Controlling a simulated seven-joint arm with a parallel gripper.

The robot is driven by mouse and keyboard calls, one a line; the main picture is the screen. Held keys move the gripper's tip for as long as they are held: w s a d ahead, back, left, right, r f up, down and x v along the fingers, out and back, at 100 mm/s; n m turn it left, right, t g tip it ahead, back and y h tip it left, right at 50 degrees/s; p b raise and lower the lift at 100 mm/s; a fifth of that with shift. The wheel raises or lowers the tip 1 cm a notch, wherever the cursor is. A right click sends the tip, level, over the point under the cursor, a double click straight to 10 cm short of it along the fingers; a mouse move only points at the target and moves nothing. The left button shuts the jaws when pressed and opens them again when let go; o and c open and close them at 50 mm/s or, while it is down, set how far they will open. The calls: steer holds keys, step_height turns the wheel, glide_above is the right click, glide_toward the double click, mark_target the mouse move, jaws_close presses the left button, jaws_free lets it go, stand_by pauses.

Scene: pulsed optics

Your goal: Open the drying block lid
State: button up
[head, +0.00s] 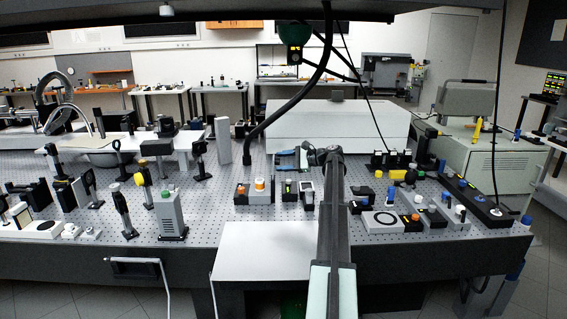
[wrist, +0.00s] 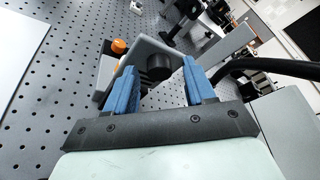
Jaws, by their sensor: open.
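My gripper (wrist: 160,88) is open, with one blue finger on each side of a black cylindrical knob (wrist: 158,67). The knob stands out from a grey block or lid (wrist: 134,52), which looks like the drying block, though I cannot be sure. Small gaps seem to show between the knob and the fingers; contact is not clear. The grey piece looks tilted in the wrist view, whose camera is turned. In the head view my gripper (head: 281,160) is above the small blocks at mid-table, pointing left; the lid cannot be made out there.
An orange knob (wrist: 119,46) sits beside the grey piece. A black hose (wrist: 262,66) curves close to the right finger. A tall grey box (head: 223,140) stands behind left. A white board (head: 268,250) lies at the table front, with bare breadboard left of the blocks.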

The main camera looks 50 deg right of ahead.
steer(key=shift+s, duration=0.1)
steer(key=v, duration=1.3)
steer(key=shift+s+d, duration=0.2)
steer(key=shift+s, duration=0.05)
